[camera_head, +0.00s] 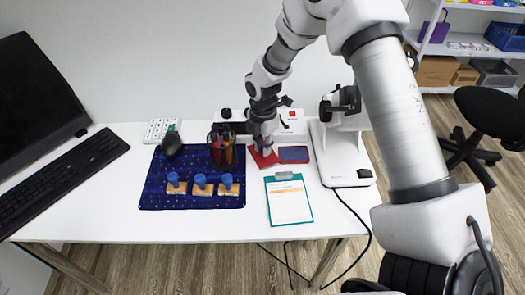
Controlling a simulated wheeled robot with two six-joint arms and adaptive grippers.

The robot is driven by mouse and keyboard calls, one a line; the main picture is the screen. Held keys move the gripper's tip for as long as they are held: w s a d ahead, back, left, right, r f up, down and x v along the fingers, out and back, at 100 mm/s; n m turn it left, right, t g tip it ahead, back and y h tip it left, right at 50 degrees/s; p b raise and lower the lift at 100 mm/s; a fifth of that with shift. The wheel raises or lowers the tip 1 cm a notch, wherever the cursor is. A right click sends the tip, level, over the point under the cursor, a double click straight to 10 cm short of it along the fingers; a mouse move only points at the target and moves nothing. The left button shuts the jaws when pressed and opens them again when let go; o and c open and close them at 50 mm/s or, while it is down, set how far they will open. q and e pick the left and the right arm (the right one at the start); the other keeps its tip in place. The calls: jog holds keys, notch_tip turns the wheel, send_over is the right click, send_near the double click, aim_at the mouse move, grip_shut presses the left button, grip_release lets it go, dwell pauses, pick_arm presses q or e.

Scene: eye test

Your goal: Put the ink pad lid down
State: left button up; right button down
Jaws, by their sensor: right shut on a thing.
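My right gripper (264,143) is over the back middle of the white table, pointing down, shut on the red ink pad lid (263,158). The lid is tilted in the picture and partly hidden by the fingers. I cannot tell whether it touches the table. The ink pad (293,155), dark blue with a red rim, lies just to the right of the lid. My left gripper is not in view.
A clipboard (289,205) lies in front of the ink pad. To the left, a blue mat (160,196) holds a pen cup (222,150), a dark mouse (172,145) and three blue-handled stamps (201,186). A white device base (345,165) stands right. The front table strip (170,225) is clear.

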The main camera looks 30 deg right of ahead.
jog(key=shift+f, duration=1.1)
jog(key=c, duration=1.1)
grip_release()
jog(key=shift+f, duration=0.1)
notch_tip(320, 180, up, 12)
